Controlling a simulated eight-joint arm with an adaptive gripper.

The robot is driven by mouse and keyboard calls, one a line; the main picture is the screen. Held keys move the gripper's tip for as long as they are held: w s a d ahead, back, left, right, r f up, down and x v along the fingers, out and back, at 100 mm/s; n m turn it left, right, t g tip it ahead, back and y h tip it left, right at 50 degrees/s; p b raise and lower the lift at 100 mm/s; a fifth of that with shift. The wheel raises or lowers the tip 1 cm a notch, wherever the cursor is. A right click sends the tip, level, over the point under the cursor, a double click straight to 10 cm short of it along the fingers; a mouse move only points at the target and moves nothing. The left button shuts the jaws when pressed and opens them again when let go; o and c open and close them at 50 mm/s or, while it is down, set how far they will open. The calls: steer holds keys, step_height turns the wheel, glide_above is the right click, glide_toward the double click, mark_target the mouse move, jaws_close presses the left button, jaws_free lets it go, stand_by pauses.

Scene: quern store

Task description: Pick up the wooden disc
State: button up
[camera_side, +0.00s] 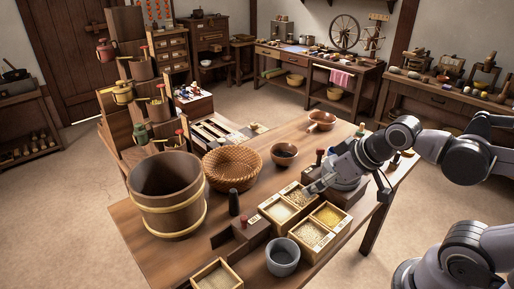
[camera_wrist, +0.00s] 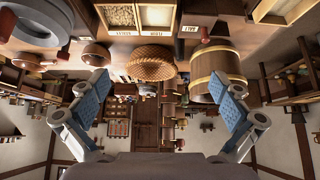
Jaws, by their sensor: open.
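I cannot pick out a wooden disc for certain in either view. My gripper (camera_side: 316,187) is over the table, just above the divided grain box, at the end of the arm reaching in from the right. In the wrist view my gripper (camera_wrist: 162,92) shows two blue-padded fingers spread wide, with nothing held between them. The wrist picture is upside down, and the wicker basket and bucket show beyond the fingers. The arm hides part of the table around a grey round stone (camera_side: 346,182).
The table bears a wooden bucket (camera_side: 168,192), a wicker basket (camera_side: 232,166), a dark bottle (camera_side: 234,203), a grey pot (camera_side: 282,258), the grain box (camera_side: 298,236) and brown bowls (camera_side: 285,153). Stepped shelves (camera_side: 113,132) stand behind. Bare tabletop shows at the front left.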

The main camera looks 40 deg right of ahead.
steer(key=shift+c, duration=1.3)
